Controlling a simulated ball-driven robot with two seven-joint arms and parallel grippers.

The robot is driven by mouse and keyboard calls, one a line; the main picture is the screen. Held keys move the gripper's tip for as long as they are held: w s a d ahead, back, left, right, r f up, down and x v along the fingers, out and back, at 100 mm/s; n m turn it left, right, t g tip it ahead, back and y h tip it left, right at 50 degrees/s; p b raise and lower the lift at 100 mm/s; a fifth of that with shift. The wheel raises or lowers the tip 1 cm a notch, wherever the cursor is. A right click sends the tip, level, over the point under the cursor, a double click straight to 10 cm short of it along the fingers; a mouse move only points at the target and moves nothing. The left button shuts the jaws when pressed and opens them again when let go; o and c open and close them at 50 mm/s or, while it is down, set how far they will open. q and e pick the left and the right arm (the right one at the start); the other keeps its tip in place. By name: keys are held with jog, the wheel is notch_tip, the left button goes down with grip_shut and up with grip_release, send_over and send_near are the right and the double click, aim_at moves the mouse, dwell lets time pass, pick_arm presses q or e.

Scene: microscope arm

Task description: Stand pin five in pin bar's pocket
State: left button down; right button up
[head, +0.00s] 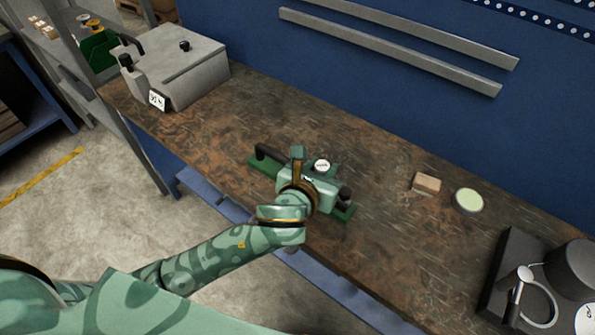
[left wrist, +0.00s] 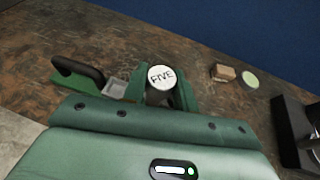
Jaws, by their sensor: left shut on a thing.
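Pin five (head: 322,165) shows its round white top, and in the left wrist view its label (left wrist: 161,77) reads FIVE. Its dark body is mostly hidden between the fingers. My left gripper (left wrist: 158,92) is shut on it, over the pin bar; it also shows in the head view (head: 311,170). The pin bar is a green bar (head: 261,167) lying on the bench, with a dark curved handle at its left end. A grey square pocket (left wrist: 115,89) shows left of the pin in the left wrist view. I cannot tell whether the pin touches the bar. My right gripper is out of view.
A wooden block (head: 427,182) and a pale green disc (head: 468,200) lie right of the bar on the brown bench (head: 385,235). A dark apparatus (head: 515,275) stands at the right end, a grey box (head: 180,70) at the left. The blue wall runs behind.

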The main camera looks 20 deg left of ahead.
pick_arm(q)
jog(key=w+a+f+b, duration=0.1)
jog(key=w+a+f, duration=0.2)
jog(key=w+a+f+b, duration=0.2)
jog(key=w+a+f, duration=0.1)
jog(key=f, duration=0.1)
jog(key=shift+w+a+f, duration=0.25)
jog(key=shift+w, duration=0.15)
jog(key=shift+w+a+f, duration=0.15)
jog(key=shift+f, duration=0.1)
jog(key=f+b, duration=0.1)
jog(key=f, duration=0.1)
jog(key=f+b, duration=0.1)
jog(key=shift+w+a+f, duration=0.1)
jog(key=shift+a+f, duration=0.1)
jog(key=shift+f, duration=0.2)
jog(key=shift+r, duration=0.15)
